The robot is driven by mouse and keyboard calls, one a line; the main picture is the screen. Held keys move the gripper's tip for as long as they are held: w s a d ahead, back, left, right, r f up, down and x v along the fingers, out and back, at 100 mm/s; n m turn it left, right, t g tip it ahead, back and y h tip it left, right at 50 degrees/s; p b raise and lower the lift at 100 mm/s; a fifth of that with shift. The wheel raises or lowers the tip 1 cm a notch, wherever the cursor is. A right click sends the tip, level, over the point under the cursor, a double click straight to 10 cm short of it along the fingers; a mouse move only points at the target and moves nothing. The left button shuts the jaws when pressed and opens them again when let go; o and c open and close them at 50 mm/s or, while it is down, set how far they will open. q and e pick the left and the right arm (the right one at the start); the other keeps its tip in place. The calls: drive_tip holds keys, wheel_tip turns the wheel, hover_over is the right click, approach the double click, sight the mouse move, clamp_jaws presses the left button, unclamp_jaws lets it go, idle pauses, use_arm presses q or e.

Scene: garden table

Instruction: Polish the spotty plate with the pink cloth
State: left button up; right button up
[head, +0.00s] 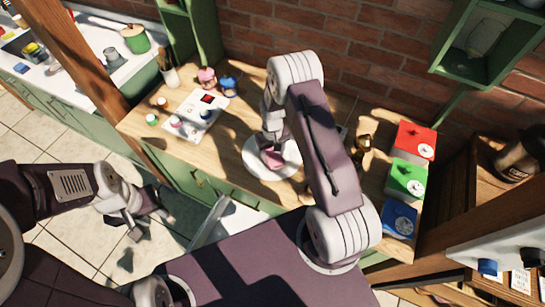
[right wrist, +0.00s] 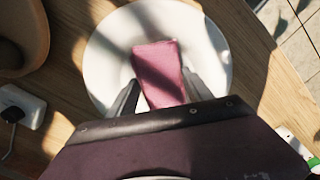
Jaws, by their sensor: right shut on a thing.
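The white plate (head: 252,170) lies on the wooden table, partly hidden by my right arm in the head view. In the right wrist view the plate (right wrist: 105,55) fills the upper middle, with shadows across it; I cannot make out spots. The pink cloth (right wrist: 158,62) is a folded pad between the fingers of my right gripper (right wrist: 160,77), which is shut on it over the plate. Whether the cloth touches the plate is hard to tell. My left gripper (head: 148,217) is open and empty, off the table at the left, above the tiled floor.
Red (head: 414,141), green (head: 407,178) and blue (head: 400,219) boxes stand at the table's right end. A white board (head: 186,122) with small items lies left of the plate. Pink (head: 207,78) and blue (head: 229,84) pots stand behind it. A brick wall closes the back.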

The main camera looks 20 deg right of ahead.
drive_tip(key=shift+f, duration=0.3)
drive_tip(key=o, duration=1.1)
drive_tip(key=shift+r, duration=0.4)
wheel_tip(320, 180, up, 8)
drive_tip(key=shift+r+b, duration=0.2)
drive_tip(key=shift+b, duration=0.6)
